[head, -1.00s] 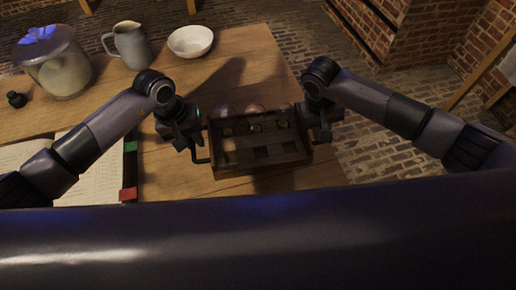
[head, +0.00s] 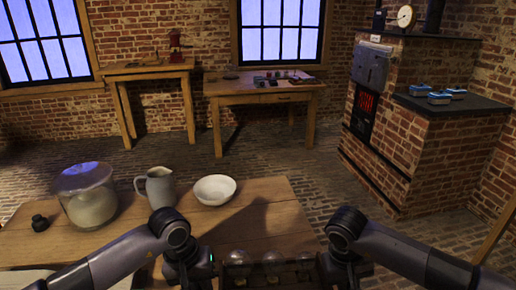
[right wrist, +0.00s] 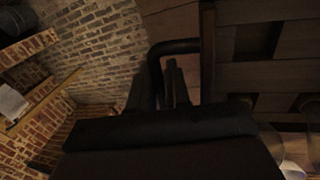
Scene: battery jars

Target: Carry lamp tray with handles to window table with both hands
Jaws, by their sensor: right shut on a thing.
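The lamp tray (head: 270,283), a dark wooden box with round glass lamps (head: 272,257) in it, shows at the bottom edge of the head view between my two grippers. Its lower part is cut off. In the right wrist view its slatted inside (right wrist: 260,80) fills the right. My right gripper (right wrist: 174,88) is shut on the dark bent handle (right wrist: 178,46). My left gripper (head: 190,272) is at the tray's left side; its fingertips are hidden. A wooden table (head: 265,89) with small items on it stands below the middle window (head: 282,28).
The near table (head: 100,240) holds a glass jar (head: 86,195), a grey jug (head: 158,188), a white bowl (head: 214,190) and a black knob (head: 39,223). A side table (head: 150,70) stands back left. A brick stove (head: 415,150) stands right. Brick floor between is clear.

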